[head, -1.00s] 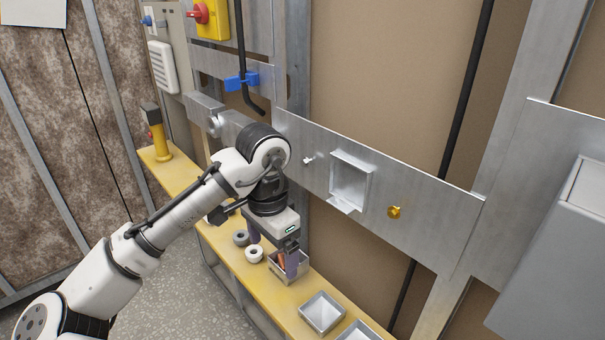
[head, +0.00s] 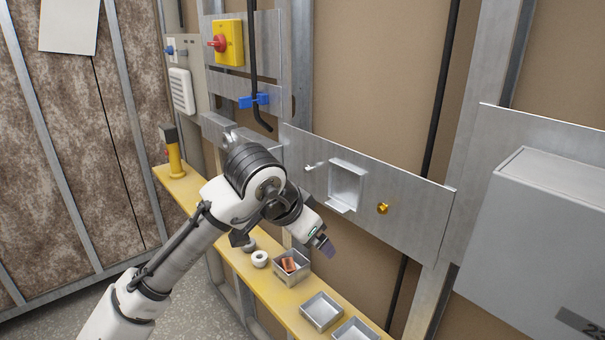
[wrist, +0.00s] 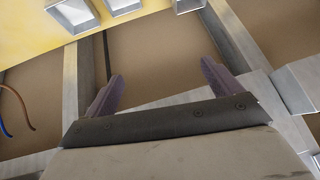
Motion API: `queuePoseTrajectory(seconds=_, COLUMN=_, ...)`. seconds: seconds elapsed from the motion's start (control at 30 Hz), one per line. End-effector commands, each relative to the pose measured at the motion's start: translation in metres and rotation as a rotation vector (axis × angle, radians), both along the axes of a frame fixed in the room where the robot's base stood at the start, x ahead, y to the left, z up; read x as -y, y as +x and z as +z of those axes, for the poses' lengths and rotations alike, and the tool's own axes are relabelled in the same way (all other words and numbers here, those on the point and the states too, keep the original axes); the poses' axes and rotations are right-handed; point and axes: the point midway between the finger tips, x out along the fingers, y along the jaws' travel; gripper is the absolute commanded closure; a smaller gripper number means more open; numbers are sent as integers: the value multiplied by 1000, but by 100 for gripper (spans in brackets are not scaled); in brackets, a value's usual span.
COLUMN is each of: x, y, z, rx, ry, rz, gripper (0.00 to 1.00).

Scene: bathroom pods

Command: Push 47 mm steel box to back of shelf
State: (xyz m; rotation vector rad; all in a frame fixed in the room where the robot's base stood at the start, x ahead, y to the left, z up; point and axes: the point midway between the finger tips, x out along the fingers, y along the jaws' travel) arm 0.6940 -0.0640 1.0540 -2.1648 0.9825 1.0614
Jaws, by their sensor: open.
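Several open steel boxes stand in a row on the yellow shelf (head: 262,285). The farthest box (head: 304,273) holds copper-coloured pieces; a middle box (head: 308,316) and a nearer box (head: 338,336) look empty. I cannot tell which is the 47 mm one. Box parts also show at the top of the wrist view (wrist: 72,14). My gripper (head: 328,247) is tilted towards the wall, above and right of the farthest box, apart from all of them. In the wrist view its purple fingers (wrist: 162,88) are spread, with nothing between them.
A steel wall plate (head: 415,205) carries an open square box (head: 347,186) and a brass fitting (head: 382,208). Two rings, one white (head: 260,259), lie on the shelf left of the farthest box. A grey cabinet (head: 545,240) juts out at the right.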

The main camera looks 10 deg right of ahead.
Motion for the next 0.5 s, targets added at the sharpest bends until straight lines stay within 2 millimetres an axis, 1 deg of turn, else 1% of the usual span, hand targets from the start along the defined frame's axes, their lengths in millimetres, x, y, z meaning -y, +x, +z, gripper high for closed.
queuePoseTrajectory(seconds=0.07, x=5, y=6, z=13, rx=71, ry=-67, rz=3, gripper=9)
queuePoseTrajectory(seconds=0.2, x=9, y=15, z=39, rx=192, ry=-169, rz=15, gripper=9)
queuePoseTrajectory(seconds=0.4, x=7, y=24, z=77, rx=357, ry=-307, rz=37, gripper=9)
queuePoseTrajectory(seconds=0.5, x=4, y=26, z=93, rx=424, ry=-358, rz=48, gripper=9)
